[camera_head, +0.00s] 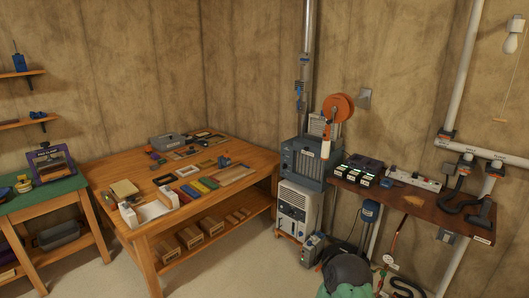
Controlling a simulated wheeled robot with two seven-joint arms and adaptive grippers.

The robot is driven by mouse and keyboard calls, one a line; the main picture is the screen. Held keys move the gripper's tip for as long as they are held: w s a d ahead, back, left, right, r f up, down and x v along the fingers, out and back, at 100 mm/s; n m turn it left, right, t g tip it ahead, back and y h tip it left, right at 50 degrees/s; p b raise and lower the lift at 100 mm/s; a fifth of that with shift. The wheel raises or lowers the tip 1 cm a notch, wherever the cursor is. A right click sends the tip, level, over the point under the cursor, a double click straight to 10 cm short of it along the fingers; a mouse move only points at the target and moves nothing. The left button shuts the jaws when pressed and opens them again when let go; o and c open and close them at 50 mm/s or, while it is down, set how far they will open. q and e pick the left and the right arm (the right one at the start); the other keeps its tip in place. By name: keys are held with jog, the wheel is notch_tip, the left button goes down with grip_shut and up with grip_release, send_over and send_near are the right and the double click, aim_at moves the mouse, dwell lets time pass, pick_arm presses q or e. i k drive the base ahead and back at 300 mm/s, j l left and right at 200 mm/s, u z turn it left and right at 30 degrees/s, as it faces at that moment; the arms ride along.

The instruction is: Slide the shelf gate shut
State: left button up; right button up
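Pale pipes run down the right wall, with small dark slide gates on them. One gate (448,135) sits on the upright pipe. Another gate (466,158) and a third gate (494,167) sit on the branches just above the brown wall shelf (415,201). A further gate-like fitting (446,236) hangs below the shelf. I cannot tell which is the shelf gate, nor whether any is open or shut, as they are too small. Neither of my grippers is in view.
A wooden workbench (142,229) with tools and boxes stands left of centre. A grey machine (299,206) stands beside the shelf. A dark and green rounded object (345,272) is at the bottom front. Bare floor (235,265) lies before the workbench.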

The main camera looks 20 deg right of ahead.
aim_at(464, 170)
jog(key=i+l+z, duration=0.25)
jog(key=z, duration=0.15)
jog(key=i+l+z, duration=0.1)
jog(key=i+z, duration=0.75)
jog(key=i+j+z, duration=0.2)
jog(key=i+z, duration=0.25)
